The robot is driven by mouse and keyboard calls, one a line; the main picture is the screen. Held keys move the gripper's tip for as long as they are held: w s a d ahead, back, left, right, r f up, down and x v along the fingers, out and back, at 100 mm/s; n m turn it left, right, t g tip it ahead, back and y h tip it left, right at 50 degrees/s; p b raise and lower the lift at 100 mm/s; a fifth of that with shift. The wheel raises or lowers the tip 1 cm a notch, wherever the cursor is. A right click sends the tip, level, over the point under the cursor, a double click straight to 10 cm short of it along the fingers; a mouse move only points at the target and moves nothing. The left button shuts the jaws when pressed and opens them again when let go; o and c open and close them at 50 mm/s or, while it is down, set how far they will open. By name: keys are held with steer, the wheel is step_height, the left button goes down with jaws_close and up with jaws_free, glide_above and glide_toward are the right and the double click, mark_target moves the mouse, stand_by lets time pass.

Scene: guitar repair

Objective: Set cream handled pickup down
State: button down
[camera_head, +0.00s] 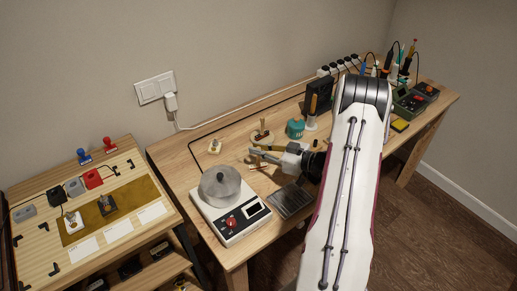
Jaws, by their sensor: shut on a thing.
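My gripper (253,157) reaches left over the middle of the bench. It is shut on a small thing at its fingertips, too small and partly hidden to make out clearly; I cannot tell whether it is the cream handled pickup. A small cream block with an upright handle (215,147) stands on the bench left of my gripper, apart from it. Another small pale block with a handle (72,221) stands on the brown mat (136,194) of the left table, beside a dark handled block (107,205).
A round wooden piece with a handle (262,134) and a teal pot (296,129) stand behind. White cards (118,230) lie on the left table.

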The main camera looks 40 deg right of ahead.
steer(key=shift+f, duration=0.15)
steer(key=c, duration=2.1)
jaws_free()
steer(key=v, duration=1.2)
steer(key=shift+r, duration=0.25)
steer(key=shift+w, duration=0.1)
